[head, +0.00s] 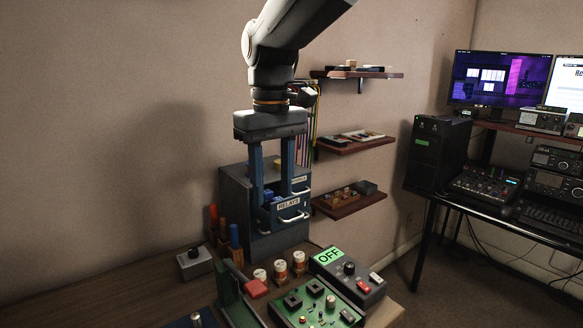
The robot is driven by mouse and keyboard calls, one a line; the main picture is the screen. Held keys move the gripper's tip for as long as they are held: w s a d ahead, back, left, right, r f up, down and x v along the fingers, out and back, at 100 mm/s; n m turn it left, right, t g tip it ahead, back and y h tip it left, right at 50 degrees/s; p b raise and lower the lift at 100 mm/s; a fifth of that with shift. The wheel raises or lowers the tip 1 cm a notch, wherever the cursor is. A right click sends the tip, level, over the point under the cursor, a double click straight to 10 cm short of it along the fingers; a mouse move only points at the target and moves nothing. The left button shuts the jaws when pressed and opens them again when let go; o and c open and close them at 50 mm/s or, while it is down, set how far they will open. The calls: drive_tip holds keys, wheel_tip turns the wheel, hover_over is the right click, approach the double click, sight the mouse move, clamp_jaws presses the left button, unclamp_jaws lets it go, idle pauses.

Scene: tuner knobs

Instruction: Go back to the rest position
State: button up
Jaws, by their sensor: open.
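My gripper (272,190) points down in the head view, with its two blue fingers apart and nothing between them that I can see. It hangs in front of a dark drawer cabinet (233,188). Its fingertips overlap the upper part of a blue drawer labelled RELAYS (291,216); I cannot tell whether they touch it. A dark box with a green OFF display (329,257) and a knob stands in front of the cabinet.
On the wooden table (130,284) stand a green circuit board (311,310), several small jars (281,269), a grey knob box (195,262) and upright screwdrivers (234,238). Wall shelves (350,206) are behind. A desk with monitors (500,78) stands right. The left wall side is clear.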

drive_tip(key=w+d+f+m, duration=0.1)
drive_tip(key=d+f, duration=0.4)
drive_tip(key=d, duration=0.2)
drive_tip(key=s+d+f+m, duration=0.6)
drive_tip(key=s+d+f, duration=0.7)
drive_tip(key=d+f, duration=0.4)
drive_tip(key=shift+s+f, duration=0.3)
drive_tip(key=shift+f, duration=0.05)
drive_tip(key=shift+a, duration=0.2)
